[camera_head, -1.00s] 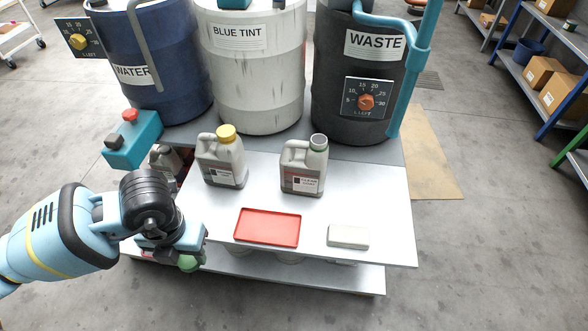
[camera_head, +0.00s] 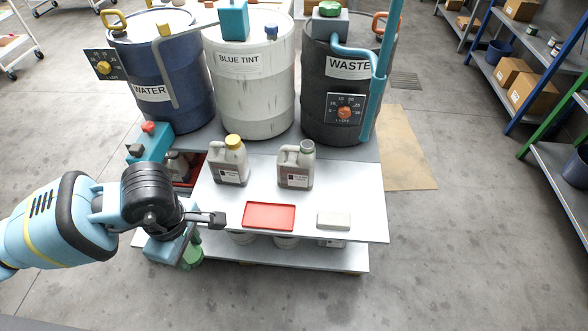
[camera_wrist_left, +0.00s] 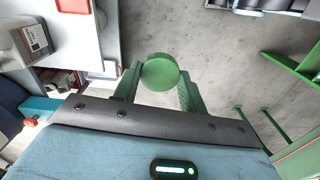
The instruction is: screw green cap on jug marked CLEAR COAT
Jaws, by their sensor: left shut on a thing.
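My left gripper (camera_head: 191,254) is at the left front of the white bench, off its edge. In the left wrist view, its green fingers are shut on the round green cap (camera_wrist_left: 160,71), which sits between the fingertips over the floor. An open grey jug (camera_head: 296,166) stands upright on the bench, with no cap on its neck. A second grey jug (camera_head: 229,161) with a yellow cap stands to its left. Both jug labels are too small to read. My right gripper is not in view.
A red tray (camera_head: 269,216) and a pale block (camera_head: 333,220) lie in front of the jugs. Drums marked WATER (camera_head: 165,75), BLUE TINT (camera_head: 248,90) and WASTE (camera_head: 335,95) stand behind. Another jug (camera_head: 176,163) is partly hidden at the left.

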